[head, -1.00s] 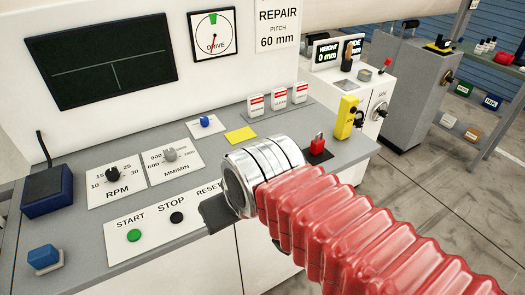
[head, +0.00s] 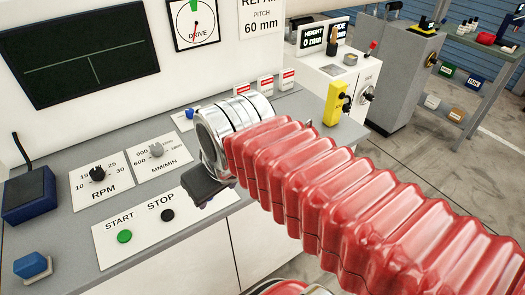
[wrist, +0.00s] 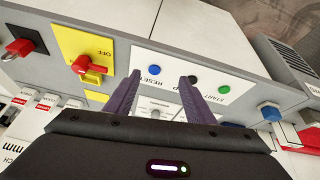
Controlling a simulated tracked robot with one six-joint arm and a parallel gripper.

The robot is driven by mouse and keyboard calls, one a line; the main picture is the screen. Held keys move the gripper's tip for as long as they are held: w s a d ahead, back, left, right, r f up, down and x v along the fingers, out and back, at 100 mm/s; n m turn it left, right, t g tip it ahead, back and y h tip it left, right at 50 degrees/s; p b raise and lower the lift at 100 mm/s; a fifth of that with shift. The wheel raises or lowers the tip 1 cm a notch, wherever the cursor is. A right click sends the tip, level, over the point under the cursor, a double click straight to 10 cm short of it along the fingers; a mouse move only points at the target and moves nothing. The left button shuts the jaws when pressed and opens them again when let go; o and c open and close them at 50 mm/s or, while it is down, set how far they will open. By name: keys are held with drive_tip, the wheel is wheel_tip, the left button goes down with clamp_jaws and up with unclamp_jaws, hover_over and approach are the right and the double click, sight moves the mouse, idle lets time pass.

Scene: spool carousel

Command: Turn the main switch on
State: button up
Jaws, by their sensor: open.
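In the head view the dark end of my gripper (head: 207,188) hangs over the console's front part.
The green START button (head: 124,236) and black STOP button (head: 167,215) lie left of my gripper. RPM (head: 97,174) and MM/MIN (head: 156,150) knobs stand behind. A yellow box (head: 334,104) stands at the console's right end.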

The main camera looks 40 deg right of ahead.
drive_tip(key=w+d+r+n+g, duration=0.2)
drive_tip(key=w+d+n, duration=0.2)
drive_tip(key=d, duration=0.6)
drive_tip(key=w+d+r+n+g, duration=0.1)
drive_tip(key=w+d+n+g, duration=0.2)
drive_tip(key=w+d, duration=0.4)
drive_tip(key=d+n, duration=0.1)
drive_tip(key=d, duration=0.2)
drive_tip(key=shift+w+d+r+n, duration=0.2)
drive_tip(key=shift+w+r+n, duration=0.1)
drive_tip(key=shift+w+r, duration=0.05)
wheel_tip(320, 180, down, 14)
drive_tip(key=shift+r, duration=0.1)
drive_tip(key=shift+c, duration=0.5)
drive_tip(key=c, duration=1)
